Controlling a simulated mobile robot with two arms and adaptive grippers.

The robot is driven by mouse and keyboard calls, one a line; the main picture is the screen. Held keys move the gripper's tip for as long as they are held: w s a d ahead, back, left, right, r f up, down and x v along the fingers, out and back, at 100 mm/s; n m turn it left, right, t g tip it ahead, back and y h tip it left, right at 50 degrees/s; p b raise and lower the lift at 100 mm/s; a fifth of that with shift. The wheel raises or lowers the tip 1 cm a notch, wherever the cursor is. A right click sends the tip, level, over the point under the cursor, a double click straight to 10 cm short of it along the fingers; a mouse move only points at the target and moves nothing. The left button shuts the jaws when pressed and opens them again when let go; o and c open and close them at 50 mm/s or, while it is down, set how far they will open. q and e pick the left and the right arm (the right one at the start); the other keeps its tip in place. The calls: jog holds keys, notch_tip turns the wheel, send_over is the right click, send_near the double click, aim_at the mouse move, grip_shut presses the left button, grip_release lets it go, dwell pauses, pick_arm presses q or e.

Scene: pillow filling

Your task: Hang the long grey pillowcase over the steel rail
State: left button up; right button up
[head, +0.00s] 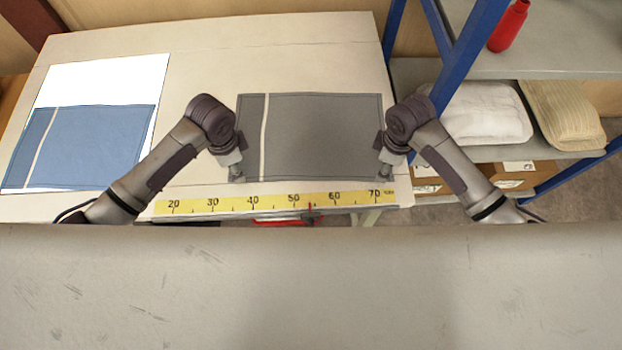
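The grey pillowcase (320,130) lies flat on the table, with a pale stripe near its left end. My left gripper (237,174) is at its near left corner, and my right gripper (386,172) is at its near right corner. Both point down at the pillowcase's edges. The fingers are small and partly hidden, so I cannot tell whether they are open or shut on the cloth. I cannot make out a steel rail in this view.
A blue pillowcase (92,148) lies on a white sheet (110,82) at the left. A yellow ruler strip (275,201) runs along the table's (220,58) near edge. At the right, a blue-framed shelf (468,55) holds a white pillow (485,112), a beige pillow (562,115) and a red bottle (508,27).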

pick_arm(q)
jog(key=shift+f, duration=0.45)
pick_arm(e)
jog(key=shift+f, duration=0.45)
pick_arm(q)
jog(key=shift+f+b, duration=0.3)
jog(key=shift+f, duration=0.05)
pick_arm(e)
jog(key=shift+f, duration=0.35)
pick_arm(q)
jog(key=shift+r, duration=0.15)
jog(key=shift+c, duration=0.7)
pick_arm(e)
jog(key=shift+r, duration=0.15)
jog(key=shift+c, duration=0.7)
pick_arm(q)
jog(key=shift+s, duration=0.15)
grip_shut()
pick_arm(e)
jog(key=shift+s, duration=0.15)
grip_shut()
pick_arm(q)
jog(key=shift+a, duration=0.1)
pick_arm(e)
jog(key=shift+d, duration=0.1)
